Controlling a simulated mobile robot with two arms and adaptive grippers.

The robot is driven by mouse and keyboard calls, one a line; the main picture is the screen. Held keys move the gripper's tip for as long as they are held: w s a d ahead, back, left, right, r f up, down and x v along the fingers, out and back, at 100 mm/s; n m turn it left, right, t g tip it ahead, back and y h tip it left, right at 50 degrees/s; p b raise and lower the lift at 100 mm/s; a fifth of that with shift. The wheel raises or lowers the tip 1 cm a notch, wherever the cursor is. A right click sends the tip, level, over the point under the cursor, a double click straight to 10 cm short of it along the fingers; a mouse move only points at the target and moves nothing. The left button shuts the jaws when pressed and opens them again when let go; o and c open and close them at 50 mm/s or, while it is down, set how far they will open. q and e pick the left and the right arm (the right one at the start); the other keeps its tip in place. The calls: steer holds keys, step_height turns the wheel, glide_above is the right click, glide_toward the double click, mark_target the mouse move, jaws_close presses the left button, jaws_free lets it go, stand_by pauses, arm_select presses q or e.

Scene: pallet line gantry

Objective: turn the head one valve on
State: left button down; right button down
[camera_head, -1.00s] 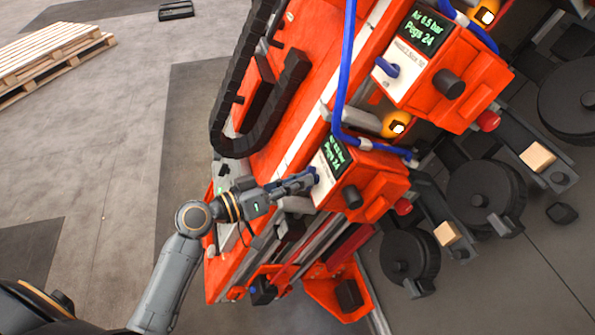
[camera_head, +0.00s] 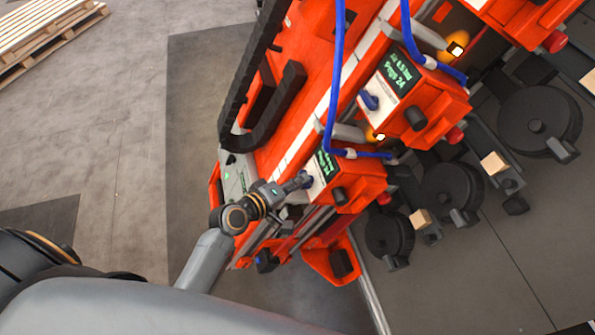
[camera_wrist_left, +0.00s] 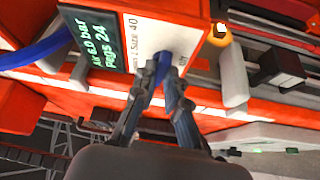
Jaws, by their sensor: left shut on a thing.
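The nearest orange head (camera_head: 362,190) carries a small green-lettered display (camera_head: 327,165) and a blue valve handle on its white label plate. In the left wrist view the display (camera_wrist_left: 93,43) reads about 6.0 bar and Pegs 24, and the blue handle (camera_wrist_left: 163,62) sits between my fingers. My left gripper (camera_head: 304,181) is shut on this handle; it also shows in the left wrist view (camera_wrist_left: 163,82). The fingers partly hide the handle, so its exact angle is hard to tell. My right gripper is not in view.
A second orange head (camera_head: 425,100) with its own blue valve handle (camera_head: 370,100) stands further up the gantry. Blue hoses (camera_head: 334,80) and a black cable chain (camera_head: 270,120) run close by. Black discs (camera_head: 452,190) lie right. A wooden pallet (camera_head: 45,32) lies on open floor.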

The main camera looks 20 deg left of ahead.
arm_select(q)
steer(key=shift+r+n+p, duration=0.1)
steer(key=shift+n+p, duration=0.3)
steer(key=shift+n, duration=0.2)
steer(key=shift+g+y, duration=0.3)
steer(key=c, duration=1.4)
jaws_free()
steer(key=v, duration=1.2)
